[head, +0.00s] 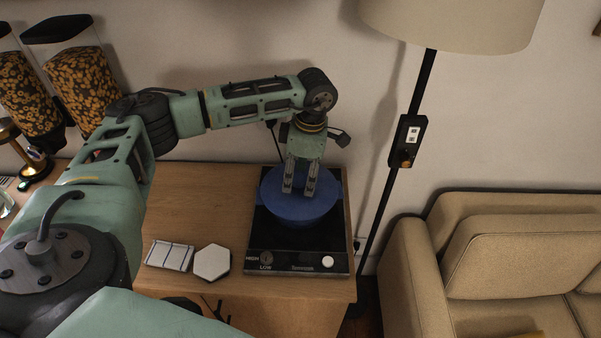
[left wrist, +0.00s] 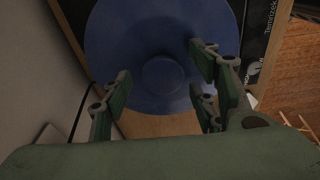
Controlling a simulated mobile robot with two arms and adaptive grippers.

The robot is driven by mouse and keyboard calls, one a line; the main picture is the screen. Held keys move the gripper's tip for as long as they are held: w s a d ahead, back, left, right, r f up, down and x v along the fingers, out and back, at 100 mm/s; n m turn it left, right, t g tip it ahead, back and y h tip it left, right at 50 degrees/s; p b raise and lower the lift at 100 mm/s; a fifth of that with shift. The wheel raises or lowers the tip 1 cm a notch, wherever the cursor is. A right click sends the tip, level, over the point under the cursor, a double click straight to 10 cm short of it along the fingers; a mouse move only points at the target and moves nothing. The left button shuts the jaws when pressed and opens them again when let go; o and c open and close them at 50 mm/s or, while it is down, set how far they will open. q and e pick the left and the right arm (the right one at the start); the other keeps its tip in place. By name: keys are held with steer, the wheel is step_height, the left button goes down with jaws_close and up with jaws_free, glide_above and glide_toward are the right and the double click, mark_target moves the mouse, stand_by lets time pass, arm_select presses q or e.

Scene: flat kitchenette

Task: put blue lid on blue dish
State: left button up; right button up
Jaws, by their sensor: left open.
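A round blue lid (left wrist: 125,50) with a raised round knob in its middle fills the upper part of the left wrist view. In the head view, the blue dish (head: 298,220) sits on a black hot plate, and the lid seems to lie over it. I cannot tell whether the lid is fully seated. My left gripper (head: 298,192) points down over the middle of the blue top, and its fingers hide part of it. My right gripper is not in view.
The black hot plate (head: 301,262) stands near the wooden counter's right edge. A hexagonal white tile (head: 211,262) and a striped white piece (head: 169,255) lie to its left. Cereal dispensers (head: 85,84) stand at the far left. A lamp pole (head: 394,170) and a beige sofa (head: 500,250) are to the right.

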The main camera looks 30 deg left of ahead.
arm_select(q)
step_height(320, 180, up, 12)
steer(key=d, duration=0.1)
steer(key=shift+w, duration=0.35)
steer(key=shift+d, duration=0.1)
